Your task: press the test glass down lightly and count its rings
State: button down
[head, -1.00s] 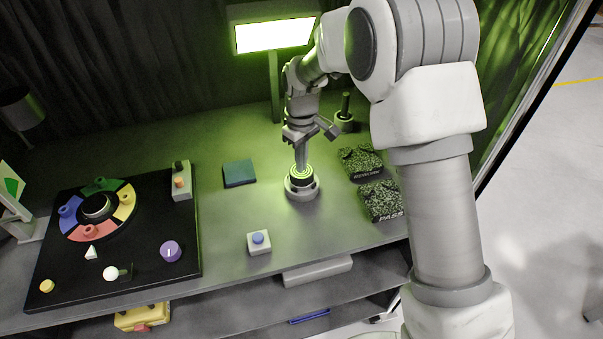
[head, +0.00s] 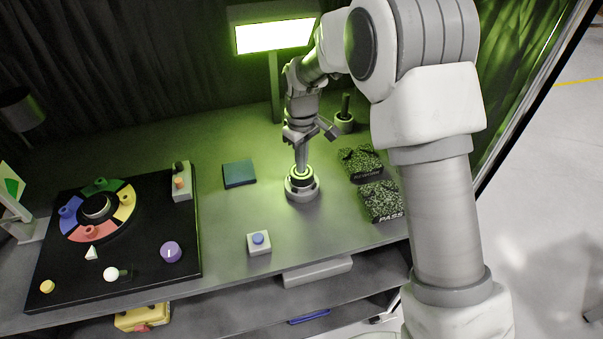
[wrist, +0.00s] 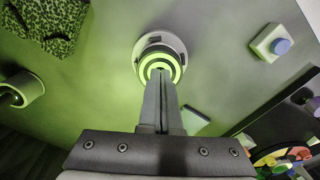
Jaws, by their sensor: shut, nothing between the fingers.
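The test glass (head: 309,176) is a round piece with glowing green rings, set on a dark mount in a grey round base (head: 302,193). In the wrist view the glass (wrist: 160,55) shows bright green rings with a dark band between them. My gripper (head: 301,168) is shut and empty, pointing down over the middle of the glass. In the wrist view its fingertips (wrist: 159,73) cover the centre of the rings. The tips look to be at the glass surface, but I cannot tell how firmly they touch. The innermost part of the pattern is hidden behind them.
A lit lamp panel (head: 274,36) stands behind. A blue-button box (head: 258,243) is in front, a dark green pad (head: 239,173) to the left. Two speckled trays (head: 381,201) (head: 361,161) are at right, one marked PASS. A black board (head: 150,215) fills the left.

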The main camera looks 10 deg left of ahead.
jog(key=shift+r+p, duration=2.1)
jog(key=shift+r, duration=1.3)
jog(key=s+d+r+m+t, duration=0.1)
jog(key=s+d+r+m, duration=0.25)
jog(key=d+r, duration=0.4)
jog(key=s+d+r+m+t, duration=0.2)
jog(key=s+d+r, duration=0.35)
jog(key=r, duration=0.35)
jog(key=s+d+r+m+t, duration=0.1)
jog(key=s+d+m, duration=0.1)
jog(key=s+d, duration=0.3)
jog(key=s+d+r+m+t, duration=0.1)
jog(key=s+d+m, duration=0.2)
jog(key=s+d, duration=0.3)
jog(key=s, duration=0.5)
jog(key=shift+r+m+t, duration=0.3)
jog(key=shift+r+m, duration=0.05)
jog(key=shift+r, duration=0.05)
